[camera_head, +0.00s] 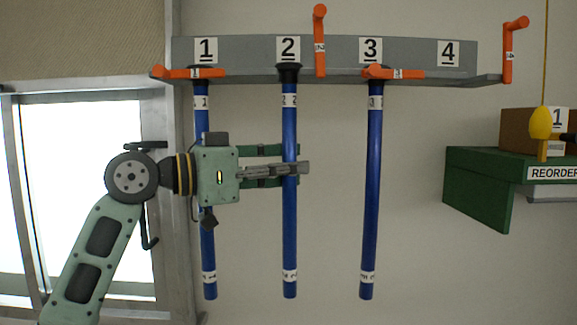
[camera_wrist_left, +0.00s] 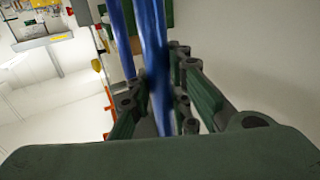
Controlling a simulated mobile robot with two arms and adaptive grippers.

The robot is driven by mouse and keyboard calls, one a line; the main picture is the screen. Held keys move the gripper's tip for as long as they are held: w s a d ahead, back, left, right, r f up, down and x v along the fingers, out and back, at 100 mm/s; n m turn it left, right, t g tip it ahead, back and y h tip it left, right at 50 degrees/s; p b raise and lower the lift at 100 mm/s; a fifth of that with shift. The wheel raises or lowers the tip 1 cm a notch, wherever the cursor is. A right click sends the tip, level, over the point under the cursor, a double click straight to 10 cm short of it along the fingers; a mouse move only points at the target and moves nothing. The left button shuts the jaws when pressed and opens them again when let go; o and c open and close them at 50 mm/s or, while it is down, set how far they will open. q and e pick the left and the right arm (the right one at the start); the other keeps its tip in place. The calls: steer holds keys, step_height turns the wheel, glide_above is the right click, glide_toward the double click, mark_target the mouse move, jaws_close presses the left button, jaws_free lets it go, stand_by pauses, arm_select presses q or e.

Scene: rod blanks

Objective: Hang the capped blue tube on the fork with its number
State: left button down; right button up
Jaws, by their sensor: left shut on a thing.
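A blue tube (camera_head: 290,122) with a black cap (camera_head: 289,72) and a white band marked 2 stands upright below the number 2 plate (camera_head: 288,49). Its cap is at the grey fork rail (camera_head: 250,77); I cannot tell if it rests on the fork. My left gripper (camera_head: 290,167) is shut on this tube around mid-length. In the left wrist view the tube (camera_wrist_left: 153,45) runs between the fingers. The orange latch (camera_head: 320,40) beside fork 2 points up. My right gripper is not in view.
Other blue tubes hang at fork 1 (camera_head: 201,122) and fork 3 (camera_head: 374,150), with orange latches (camera_head: 190,73) (camera_head: 400,73) lying across. Fork 4 (camera_head: 448,53) has no tube and its latch (camera_head: 508,50) is up. A green REORDER shelf (camera_head: 480,190) stands right.

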arm_select(q)
steer(key=c, duration=1.5)
jaws_free()
steer(key=shift+c, duration=0.2)
steer(key=shift+a, duration=0.1)
